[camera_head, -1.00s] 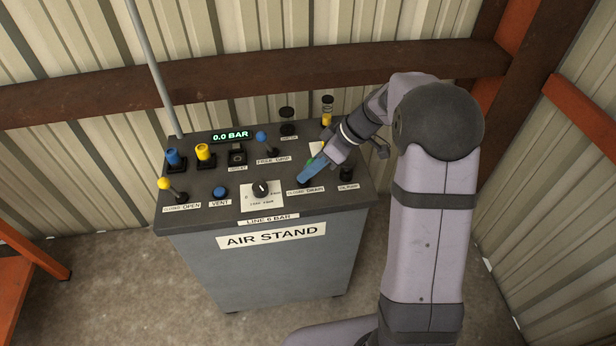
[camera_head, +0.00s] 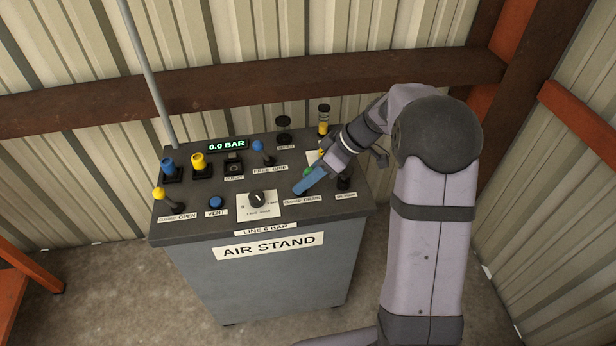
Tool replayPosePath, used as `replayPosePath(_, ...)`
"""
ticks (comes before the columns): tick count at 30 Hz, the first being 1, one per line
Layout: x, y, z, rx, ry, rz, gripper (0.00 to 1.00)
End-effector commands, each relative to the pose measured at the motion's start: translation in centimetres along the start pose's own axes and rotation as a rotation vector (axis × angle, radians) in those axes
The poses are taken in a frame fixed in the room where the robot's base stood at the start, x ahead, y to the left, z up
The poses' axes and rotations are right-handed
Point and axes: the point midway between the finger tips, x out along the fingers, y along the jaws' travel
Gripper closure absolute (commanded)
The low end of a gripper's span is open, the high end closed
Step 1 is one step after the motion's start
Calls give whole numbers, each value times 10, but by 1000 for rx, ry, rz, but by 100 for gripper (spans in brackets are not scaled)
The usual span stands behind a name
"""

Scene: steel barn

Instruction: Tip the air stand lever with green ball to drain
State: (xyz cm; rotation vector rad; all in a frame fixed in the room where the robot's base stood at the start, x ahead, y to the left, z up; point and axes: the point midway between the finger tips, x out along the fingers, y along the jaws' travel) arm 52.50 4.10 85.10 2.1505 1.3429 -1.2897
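The air stand (camera_head: 335,225) is a dark grey console with a sloping top. A green patch, which looks like the green ball (camera_head: 307,171) of the drain lever, shows just above and behind my gripper's blue fingers. The label "CLOSED DRAIN" (camera_head: 302,200) lies just below the fingertips. My gripper (camera_head: 301,189) reaches in from the upper right, low over this spot. The fingers hide the lever's shaft, so its tilt is unclear. I cannot tell whether the fingers touch the ball or how far apart they are.
The display (camera_head: 228,145) reads 0.0 BAR. A yellow-ball lever (camera_head: 160,194) and a blue-ball lever (camera_head: 259,147) stand to the left. A knob (camera_head: 258,199) is left of my fingers. A black control (camera_head: 344,183) is close on their right. Corrugated walls stand behind.

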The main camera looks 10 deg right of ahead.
Motion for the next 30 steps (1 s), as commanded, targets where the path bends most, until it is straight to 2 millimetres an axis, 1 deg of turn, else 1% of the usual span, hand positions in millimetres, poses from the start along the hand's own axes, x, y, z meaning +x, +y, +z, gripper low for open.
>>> replayPosePath(5,-8,1,0,-1,0,2,58)
replayPosePath(8,-20,1,0,1,2,4,58)
replayPosePath(15,-53,1,0,0,1,4,58)
replayPosePath(19,-66,1,0,0,1,3,58)
replayPosePath(24,-73,0,0,0,1,1,58)
replayPosePath(30,-74,0,0,0,0,0,58)
